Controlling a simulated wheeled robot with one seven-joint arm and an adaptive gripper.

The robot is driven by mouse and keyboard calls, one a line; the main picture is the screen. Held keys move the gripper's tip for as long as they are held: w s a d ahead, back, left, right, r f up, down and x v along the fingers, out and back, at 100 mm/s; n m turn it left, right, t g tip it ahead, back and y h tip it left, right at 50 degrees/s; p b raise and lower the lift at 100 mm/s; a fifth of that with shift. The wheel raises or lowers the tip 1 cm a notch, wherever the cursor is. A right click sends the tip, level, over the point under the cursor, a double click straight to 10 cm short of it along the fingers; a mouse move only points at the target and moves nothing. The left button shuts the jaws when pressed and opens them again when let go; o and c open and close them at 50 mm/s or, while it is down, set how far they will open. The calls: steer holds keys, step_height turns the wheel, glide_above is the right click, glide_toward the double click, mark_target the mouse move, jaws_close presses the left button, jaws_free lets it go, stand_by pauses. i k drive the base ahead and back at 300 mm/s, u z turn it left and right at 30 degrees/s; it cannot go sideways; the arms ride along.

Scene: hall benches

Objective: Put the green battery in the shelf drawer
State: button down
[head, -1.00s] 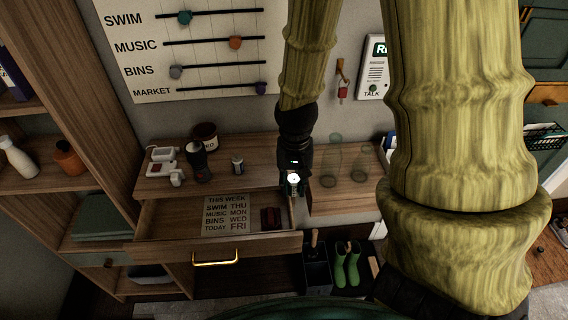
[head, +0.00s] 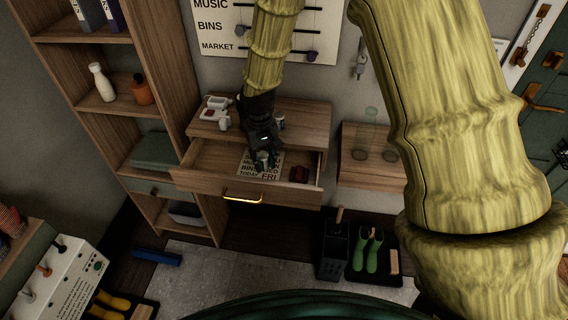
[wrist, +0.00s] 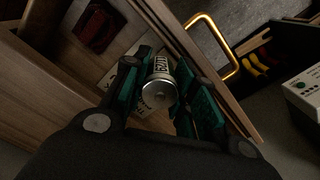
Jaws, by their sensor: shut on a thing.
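My gripper (head: 263,160) is over the open drawer (head: 215,186) under the wooden wall shelf (head: 312,118). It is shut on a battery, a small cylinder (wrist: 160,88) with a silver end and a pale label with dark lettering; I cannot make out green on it. The battery is between the dark green finger pads, above the drawer's inside; I cannot tell whether it touches the floor. The drawer has a gold handle (head: 243,197) and holds a printed paper (head: 246,168) and a dark red object (head: 299,174).
A white device (head: 215,112) and a small can (head: 281,121) stand on the shelf top. Glass vessels (head: 368,138) stand on the lower ledge at right. The bookcase at left has a shut drawer (head: 146,187). Green boots (head: 367,252) stand below.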

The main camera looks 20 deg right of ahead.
mark_target(204, 168)
steer(key=u, duration=3.2)
steer(key=k, duration=1.3)
steer(key=z, duration=1.9)
steer(key=i, duration=0.5)
